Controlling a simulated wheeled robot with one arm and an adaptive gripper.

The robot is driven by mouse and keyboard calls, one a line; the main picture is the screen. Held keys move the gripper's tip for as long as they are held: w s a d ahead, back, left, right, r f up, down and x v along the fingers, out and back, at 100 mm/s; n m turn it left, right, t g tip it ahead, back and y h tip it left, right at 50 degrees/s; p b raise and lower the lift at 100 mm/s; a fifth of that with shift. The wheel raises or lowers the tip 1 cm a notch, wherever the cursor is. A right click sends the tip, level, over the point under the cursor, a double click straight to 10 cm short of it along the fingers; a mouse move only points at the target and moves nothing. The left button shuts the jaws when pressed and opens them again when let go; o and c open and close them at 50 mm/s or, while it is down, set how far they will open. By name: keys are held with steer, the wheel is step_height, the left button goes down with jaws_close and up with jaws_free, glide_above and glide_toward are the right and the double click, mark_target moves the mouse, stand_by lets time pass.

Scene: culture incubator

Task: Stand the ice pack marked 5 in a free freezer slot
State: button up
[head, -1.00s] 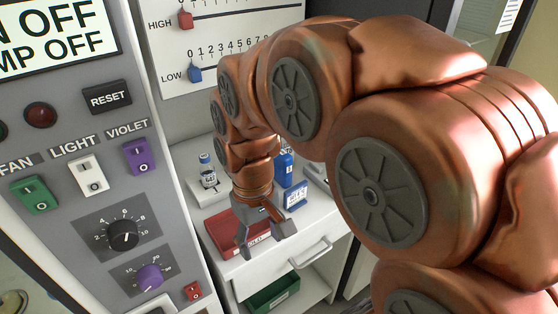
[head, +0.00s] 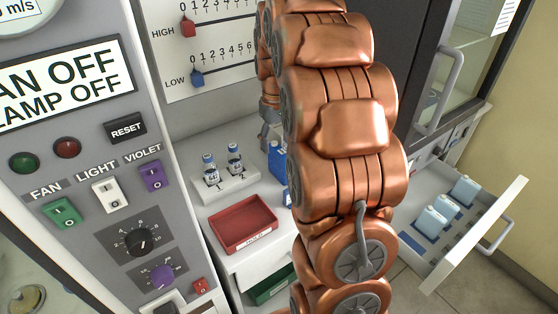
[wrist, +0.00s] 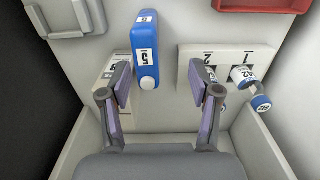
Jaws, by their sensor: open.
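The blue ice pack marked 5 (wrist: 146,55) stands on the white counter in the wrist view, its number showing on a white label. In the head view, part of a blue body (head: 277,160) shows beside my arm. My gripper (wrist: 160,82) is open and empty, its fingers pointing toward the pack. The pack lies left of the middle of the gap, near the left finger; I cannot tell whether they touch. In the head view the gripper (head: 269,132) is partly hidden by my arm. The open freezer drawer (head: 478,243) at the right holds light-blue packs (head: 432,222) and dark slots (head: 411,243).
A white rack (wrist: 228,57) marked 1 and 2 with blue-capped vials (wrist: 243,75) stands right of the pack. A red tray (head: 243,224) lies on the counter. A grey holder (wrist: 70,17) is at the upper left in the wrist view. The control panel (head: 95,160) rises at the left.

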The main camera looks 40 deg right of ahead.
mark_target(280, 157)
steer(key=shift+w+d+f, duration=0.1)
steer(key=shift+w+d, duration=0.25)
steer(key=shift+d, duration=0.3)
steer(key=shift+w+d+f+p, duration=0.15)
steer(key=shift+f+p, duration=0.6)
steer(key=shift+f, duration=1.2)
steer(key=shift+d+f+p, duration=0.15)
steer(key=shift+f+p, duration=0.6)
steer(key=shift+f, duration=1.15)
jaws_close()
